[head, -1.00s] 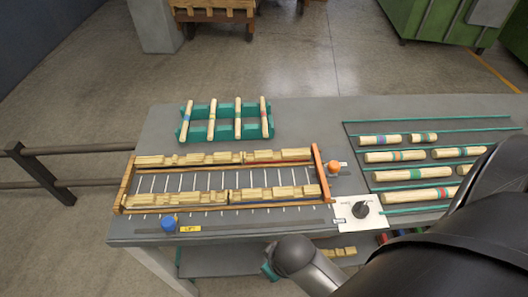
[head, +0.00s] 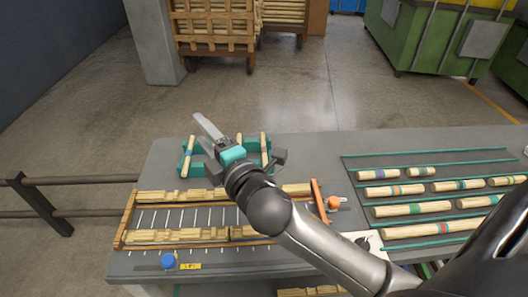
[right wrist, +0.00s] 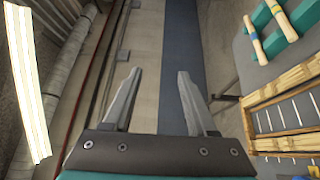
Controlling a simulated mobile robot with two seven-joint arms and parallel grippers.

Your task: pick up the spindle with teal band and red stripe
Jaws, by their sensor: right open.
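The lowest long spindle (head: 410,232) on the grooved right side of the table seems to carry a teal band and a red stripe; the marks are small. It lies flat, its right end close to my dark arm. My right gripper (head: 203,142) is open over the teal holder at the back left, far from that spindle. In the right wrist view its fingers (right wrist: 157,78) are spread with nothing between them. My left gripper is not in view.
A wooden frame (head: 125,222) with slats lies in front. Other banded spindles (head: 411,209) lie in the right rows.

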